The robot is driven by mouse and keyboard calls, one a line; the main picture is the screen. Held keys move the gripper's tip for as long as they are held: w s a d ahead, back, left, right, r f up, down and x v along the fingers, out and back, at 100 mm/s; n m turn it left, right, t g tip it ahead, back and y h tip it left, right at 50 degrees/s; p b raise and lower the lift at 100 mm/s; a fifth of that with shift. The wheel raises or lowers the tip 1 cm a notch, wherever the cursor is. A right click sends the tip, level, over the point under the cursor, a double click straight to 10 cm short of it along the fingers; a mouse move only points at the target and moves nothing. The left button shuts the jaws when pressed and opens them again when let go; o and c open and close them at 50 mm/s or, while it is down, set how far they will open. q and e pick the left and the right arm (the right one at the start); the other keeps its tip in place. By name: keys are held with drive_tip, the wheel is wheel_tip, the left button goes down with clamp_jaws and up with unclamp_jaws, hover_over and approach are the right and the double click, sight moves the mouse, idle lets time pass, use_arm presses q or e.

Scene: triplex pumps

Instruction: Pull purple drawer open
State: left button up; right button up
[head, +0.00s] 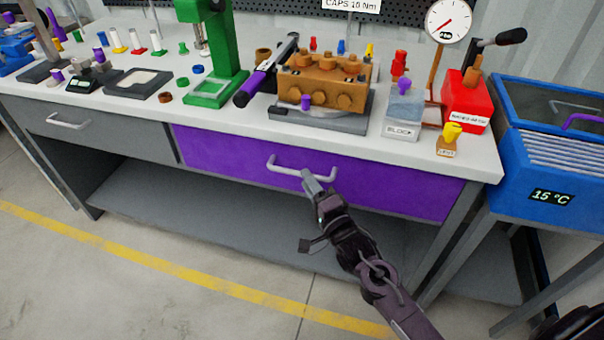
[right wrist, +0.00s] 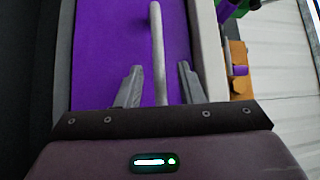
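The purple drawer (head: 350,178) is closed under the right part of the workbench, its front flush with the frame. Its pale bar handle (head: 290,172) runs across the upper middle of the front. My left gripper is not in view.
A grey drawer (head: 90,130) with its own handle is at the left. The white benchtop (head: 345,140) carries a brass pump block (head: 325,85), a green press (head: 215,90) and a red box (head: 465,105). A blue bath (head: 550,150) stands at the right. The floor in front is clear.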

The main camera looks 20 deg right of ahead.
drive_tip(key=shift+x, duration=1.85)
clamp_jaws()
